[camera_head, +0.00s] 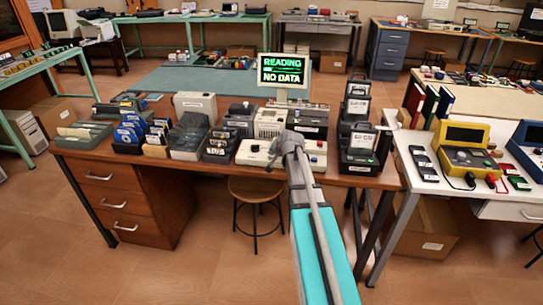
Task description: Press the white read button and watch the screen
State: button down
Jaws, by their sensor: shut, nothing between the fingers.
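The screen (283,70) stands at the back of the wooden desk and shows green text on black, "READING" above "NO DATA". My gripper (286,150) reaches over the middle of this panel and is shut and empty. The white read button cannot be made out; my gripper covers that part of the panel. I cannot tell whether the fingertips touch it.
Left of the panel are disk boxes (190,138) and blue disks (130,131). Stacked black drives (358,150) stand close on its right. A white table (420,175) with yellow and blue devices is farther right. A round stool (256,190) is under the desk.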

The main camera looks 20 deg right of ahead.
aim_at(272, 157)
jog(key=shift+r, duration=0.2)
jog(key=shift+r+p, duration=0.6)
jog(key=shift+p, duration=0.2)
jog(key=shift+r, duration=0.15)
jog(key=shift+r+p, duration=2.4)
jog(key=shift+p, duration=0.15)
jog(key=s+a+n+g+p, duration=0.2)
jog(key=s+a+n+g, duration=0.2)
jog(key=s+a, duration=0.7)
jog(key=s+a+f+n+g+p, duration=0.1)
jog(key=s+a+n+g, duration=0.3)
jog(key=s+a, duration=0.8)
jog(key=shift+s+f+n+g+p, duration=0.3)
jog(key=shift+s+g+p, duration=0.25)
jog(key=shift+s, duration=0.7)
